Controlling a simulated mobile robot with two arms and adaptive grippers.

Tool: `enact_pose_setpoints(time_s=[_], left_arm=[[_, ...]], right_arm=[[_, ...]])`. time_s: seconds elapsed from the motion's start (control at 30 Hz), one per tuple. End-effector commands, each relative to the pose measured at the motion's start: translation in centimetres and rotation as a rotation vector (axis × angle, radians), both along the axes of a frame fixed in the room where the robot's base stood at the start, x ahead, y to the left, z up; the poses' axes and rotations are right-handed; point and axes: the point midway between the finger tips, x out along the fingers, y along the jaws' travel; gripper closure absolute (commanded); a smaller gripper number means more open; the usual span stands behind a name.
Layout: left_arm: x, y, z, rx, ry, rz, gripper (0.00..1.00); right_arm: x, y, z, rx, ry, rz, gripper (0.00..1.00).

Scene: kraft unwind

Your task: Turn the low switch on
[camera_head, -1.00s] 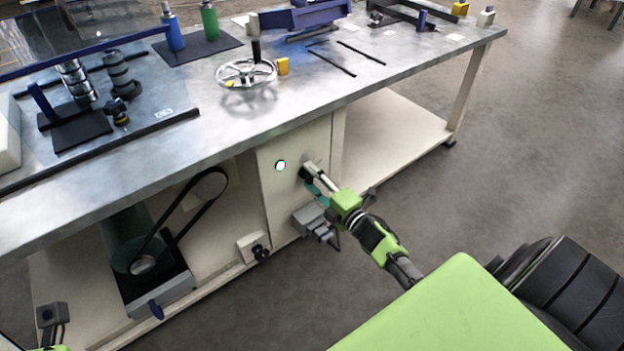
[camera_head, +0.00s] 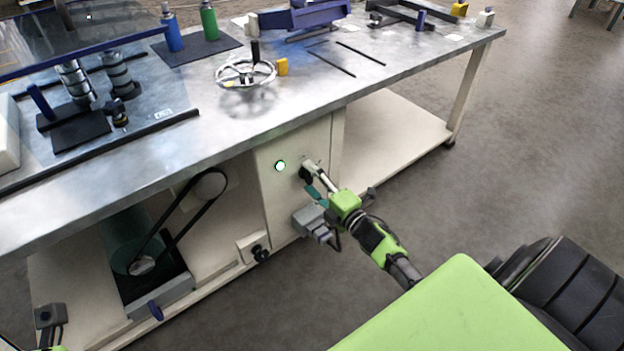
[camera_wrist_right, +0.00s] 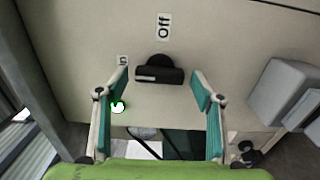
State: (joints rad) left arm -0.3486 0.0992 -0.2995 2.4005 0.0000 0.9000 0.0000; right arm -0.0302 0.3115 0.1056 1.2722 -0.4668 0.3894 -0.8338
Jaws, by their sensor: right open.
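The low switch is a black rotary knob (camera_wrist_right: 160,71) on the pale cabinet front, seen in the right wrist view. Its bar lies across the picture, below a label "Off" (camera_wrist_right: 163,26); a smaller, partly hidden label (camera_wrist_right: 122,60) is to its left. My right gripper (camera_wrist_right: 157,98) is open, its teal fingers on either side of the knob with a gap to each. In the head view, my right gripper (camera_head: 312,177) is at the cabinet front and mostly hides the knob. A round lamp (camera_head: 280,165), white with a green rim, is left of it.
The metal bench top (camera_head: 215,120) overhangs the cabinet (camera_head: 268,200). A grey box (camera_head: 312,221) sticks out below my right gripper. A belt drive (camera_head: 180,235) is at the left under the bench. The floor at the right is open.

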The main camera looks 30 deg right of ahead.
Motion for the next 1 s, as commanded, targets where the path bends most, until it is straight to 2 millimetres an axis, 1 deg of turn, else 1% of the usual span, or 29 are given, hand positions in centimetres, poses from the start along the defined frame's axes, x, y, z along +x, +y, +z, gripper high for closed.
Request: enact_pose_setpoints(time_s=[0.07,0.17,0.27,0.5,0.6,0.7,0.83,1.0], left_arm=[[0.0,0.1,0.1,-0.003,-0.003,0.001,0.72],[0.0,0.0,0.1,-0.002,-0.001,0.001,0.72],[0.0,0.0,0.0,-0.001,-0.001,0.000,0.72],[0.0,0.0,0.0,0.000,0.001,0.000,0.72],[0.0,0.0,0.0,0.000,0.002,-0.001,0.72],[0.0,0.0,0.0,0.000,0.002,-0.001,0.72],[0.0,0.0,-0.1,0.000,0.002,-0.001,0.72],[0.0,0.0,-0.1,0.000,0.002,-0.001,0.72]], right_arm=[[-0.2,0.0,0.0,0.000,0.000,0.000,0.39],[-1.0,-0.1,-0.1,0.001,0.002,-0.001,0.39],[-2.7,-0.2,-0.1,0.001,0.002,0.000,0.39],[-7.9,-0.6,-0.1,0.001,0.003,0.000,0.39],[-9.7,-0.7,-0.1,0.001,0.003,-0.001,0.39],[-10.9,-0.8,-0.1,0.000,0.001,0.000,0.39],[-11.8,-0.9,0.0,0.000,0.001,0.000,0.39],[-12.0,-1.0,0.0,-0.001,0.000,0.000,0.39]])
